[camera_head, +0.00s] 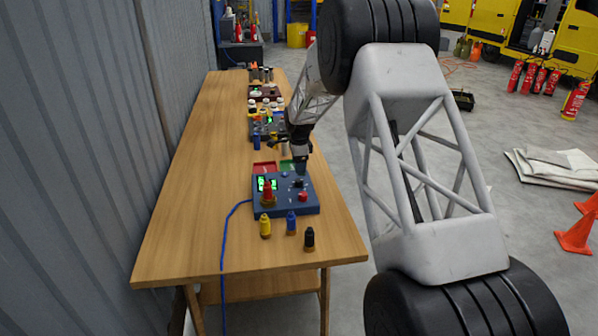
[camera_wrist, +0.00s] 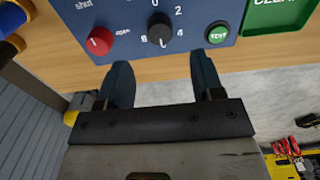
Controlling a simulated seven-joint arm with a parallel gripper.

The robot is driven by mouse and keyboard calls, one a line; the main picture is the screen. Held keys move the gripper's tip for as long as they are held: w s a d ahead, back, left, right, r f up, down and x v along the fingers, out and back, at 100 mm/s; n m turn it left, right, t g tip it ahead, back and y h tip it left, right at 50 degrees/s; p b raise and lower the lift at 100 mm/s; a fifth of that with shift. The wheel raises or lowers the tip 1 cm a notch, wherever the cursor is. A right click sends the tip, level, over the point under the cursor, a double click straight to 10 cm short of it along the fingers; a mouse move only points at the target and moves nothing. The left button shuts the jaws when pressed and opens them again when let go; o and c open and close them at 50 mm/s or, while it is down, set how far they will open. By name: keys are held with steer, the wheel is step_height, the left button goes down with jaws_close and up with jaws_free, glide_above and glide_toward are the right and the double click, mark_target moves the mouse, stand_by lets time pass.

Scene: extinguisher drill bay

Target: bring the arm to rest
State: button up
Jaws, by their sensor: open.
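My gripper (camera_head: 300,166) hangs over the far right part of the blue control box (camera_head: 308,208) on the wooden table. In the wrist view my gripper (camera_wrist: 162,78) is open, with nothing between its two dark blue fingers. Beyond the fingertips, the box face shows a black dial (camera_wrist: 160,30), a red knob (camera_wrist: 99,41) marked shut and open, and a green button (camera_wrist: 217,33). I cannot tell whether the fingers touch the box. My arm fills much of the right of the head view.
Yellow (camera_head: 265,227), blue (camera_head: 291,223) and black (camera_head: 309,239) bottles stand in front. Red (camera_head: 264,168) and green (camera_head: 287,165) trays lie behind. A blue cable (camera_head: 222,240) hangs leftward. More devices stand farther back.

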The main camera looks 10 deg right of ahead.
steer(key=shift+r, duration=0.35)
steer(key=shift+s+r, duration=0.3)
steer(key=shift+r, duration=0.15)
steer(key=s+d+r+n+t, duration=0.1)
steer(key=s+r+n, duration=0.3)
steer(key=s+r, duration=0.8)
steer(key=s+r+n, duration=0.4)
steer(key=s+r, duration=0.3)
steer(key=s, duration=0.8)
steer(key=s+n+t, duration=0.1)
steer(key=s+n, duration=0.8)
steer(key=s, duration=2.6)
steer(key=shift+d+f+n+t, duration=0.3)
steer(key=shift+d+f+n, duration=0.1)
steer(key=shift+d, duration=0.05)
